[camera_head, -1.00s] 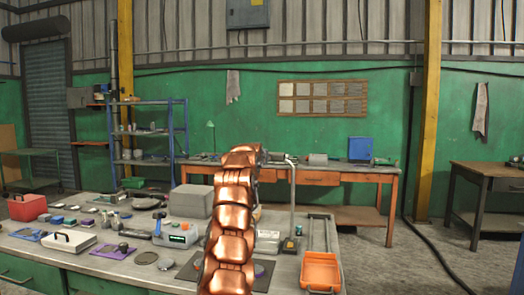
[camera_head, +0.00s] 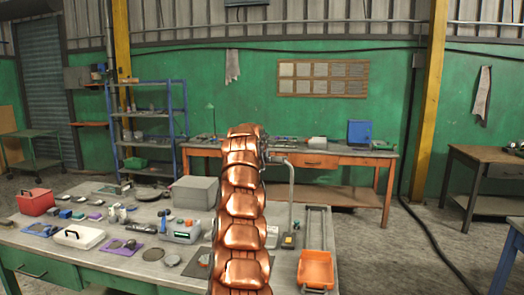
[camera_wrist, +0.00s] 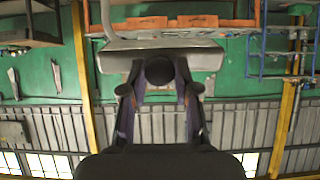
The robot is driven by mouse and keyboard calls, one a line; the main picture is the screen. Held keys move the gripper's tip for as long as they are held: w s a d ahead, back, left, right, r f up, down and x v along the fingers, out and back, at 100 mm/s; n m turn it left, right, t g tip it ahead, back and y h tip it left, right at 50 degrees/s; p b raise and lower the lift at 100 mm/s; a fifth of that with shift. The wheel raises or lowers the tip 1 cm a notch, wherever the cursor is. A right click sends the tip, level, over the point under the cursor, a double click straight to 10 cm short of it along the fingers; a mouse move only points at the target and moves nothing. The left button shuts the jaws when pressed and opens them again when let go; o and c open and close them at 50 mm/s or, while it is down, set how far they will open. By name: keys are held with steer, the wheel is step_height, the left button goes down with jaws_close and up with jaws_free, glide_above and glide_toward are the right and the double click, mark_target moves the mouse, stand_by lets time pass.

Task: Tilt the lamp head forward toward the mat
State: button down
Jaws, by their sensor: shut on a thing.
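The lamp's grey post (camera_head: 291,190) rises from the near bench and bends left at its top, behind my copper-coloured arm. My arm hides the lamp head in the head view. In the wrist view, which is upside down, the wide grey lamp head (camera_wrist: 112,62) spans beyond my gripper (camera_wrist: 159,88), with the lamp's bent tube (camera_wrist: 106,18) beside it. My gripper's fingers are closed around a dark round knob (camera_wrist: 159,70) at the lamp head. A dark mat (camera_head: 198,270) lies on the bench, mostly hidden by my arm.
The near bench (camera_head: 150,262) carries a grey box (camera_head: 195,192), a red toolbox (camera_head: 36,202), a white case (camera_head: 78,236) and an orange tray (camera_head: 316,268). A farther orange bench (camera_head: 318,175) stands against the green wall.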

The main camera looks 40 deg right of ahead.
steer(key=shift+d+r+p, duration=0.15)
steer(key=shift+p, duration=0.3)
steer(key=c, duration=0.9)
jaws_free()
steer(key=shift+o, duration=0.2)
steer(key=v, duration=1.2)
steer(key=shift+w+r, duration=0.1)
steer(key=shift+r, duration=0.05)
